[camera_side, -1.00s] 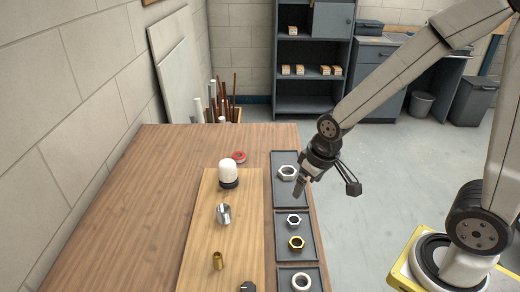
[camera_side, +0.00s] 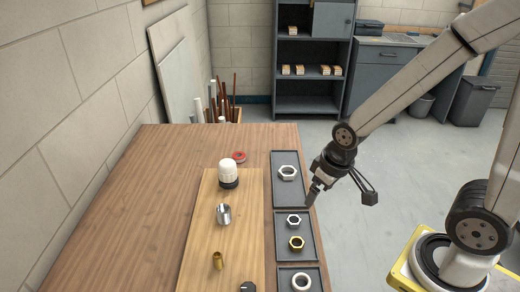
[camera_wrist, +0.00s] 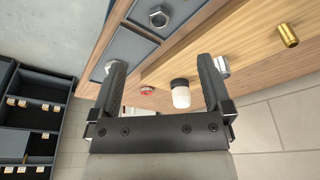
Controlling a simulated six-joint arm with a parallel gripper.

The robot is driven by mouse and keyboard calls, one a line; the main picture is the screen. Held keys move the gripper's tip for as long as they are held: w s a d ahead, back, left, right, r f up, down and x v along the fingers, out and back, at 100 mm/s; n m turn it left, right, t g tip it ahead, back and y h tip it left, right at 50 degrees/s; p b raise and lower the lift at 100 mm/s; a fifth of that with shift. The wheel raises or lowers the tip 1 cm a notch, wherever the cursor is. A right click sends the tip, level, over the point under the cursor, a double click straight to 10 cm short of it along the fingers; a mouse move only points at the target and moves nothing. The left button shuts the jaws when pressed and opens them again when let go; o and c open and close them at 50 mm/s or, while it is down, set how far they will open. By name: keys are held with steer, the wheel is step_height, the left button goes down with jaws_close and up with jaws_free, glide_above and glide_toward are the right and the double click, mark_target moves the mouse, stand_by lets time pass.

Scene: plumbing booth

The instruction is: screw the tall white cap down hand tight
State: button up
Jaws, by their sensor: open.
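The tall white cap (camera_side: 228,168) stands upright on a black base (camera_side: 229,184) at the far end of the light wooden board (camera_side: 202,240). The wrist view shows the white cap (camera_wrist: 181,99) and its black base (camera_wrist: 180,83) beyond the fingers, nearer the right one. Whether the cap is seated tight cannot be told. My gripper (camera_side: 313,196) is open and empty, above the table's right edge beside the trays, well to the right of the cap. In the wrist view nothing lies between the gripper's fingers (camera_wrist: 162,66).
A silver fitting (camera_side: 224,214) and a brass fitting (camera_side: 218,260) stand on the board nearer the camera. A red ring (camera_side: 239,157) lies just behind the cap. The table's left is clear.

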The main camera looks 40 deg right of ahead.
steer(key=w+a+r+n+g, duration=0.1)
steer(key=w+n, duration=0.7)
steer(key=w, duration=0.8)
steer(key=n+g, duration=0.1)
steer(key=n, duration=0.6)
glide_above(227, 163)
steer(key=s, duration=0.1)
steer(key=shift+s+d+f, duration=0.15)
steer(key=shift+d+f, duration=0.05)
steer(key=shift+f, duration=0.65)
steer(key=shift+w+a+f+n+g, duration=0.1)
steer(key=shift+w+n+g, duration=0.05)
steer(key=shift+w+n, duration=0.25)
steer(key=shift+w+a+f+n+g, duration=0.1)
steer(key=shift+w+n+g, duration=0.05)
steer(key=shift+w+n, duration=0.25)
steer(key=shift+f, duration=0.15)
steer(key=shift+f, duration=3.75)
steer(key=c, duration=1)
steer(key=shift+m, duration=2.2)
steer(key=shift+f+m, duration=0.1)
steer(key=shift+m, duration=0.7)
